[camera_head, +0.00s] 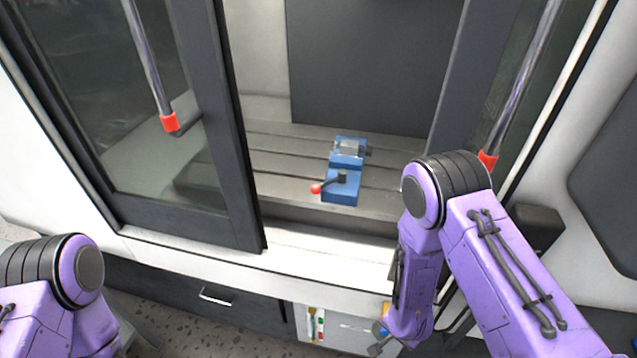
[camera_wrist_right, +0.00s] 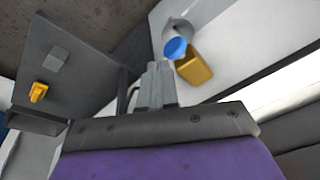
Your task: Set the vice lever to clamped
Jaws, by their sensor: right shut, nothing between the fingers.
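The blue vice (camera_head: 345,165) sits on the slotted metal bed inside the machine, in the open gap of the doors. Its lever (camera_head: 330,184) is a dark arm with a red ball knob (camera_head: 316,188) at its end, pointing left and toward me. My right arm hangs down to the right of and below the vice, outside the machine. In the right wrist view my right gripper (camera_wrist_right: 156,86) is shut and empty, with its fingertips close together, clear of the vice. The vice does not show in that view. My left gripper is out of view; only part of my left arm shows.
The sliding doors have upright handles with red ends, left (camera_head: 169,123) and right (camera_head: 487,160). The white sill (camera_head: 310,257) lies below the bed. A blue round part (camera_wrist_right: 175,48) and a yellow block (camera_wrist_right: 194,68) are near my right fingertips. Bed space left of the vice is clear.

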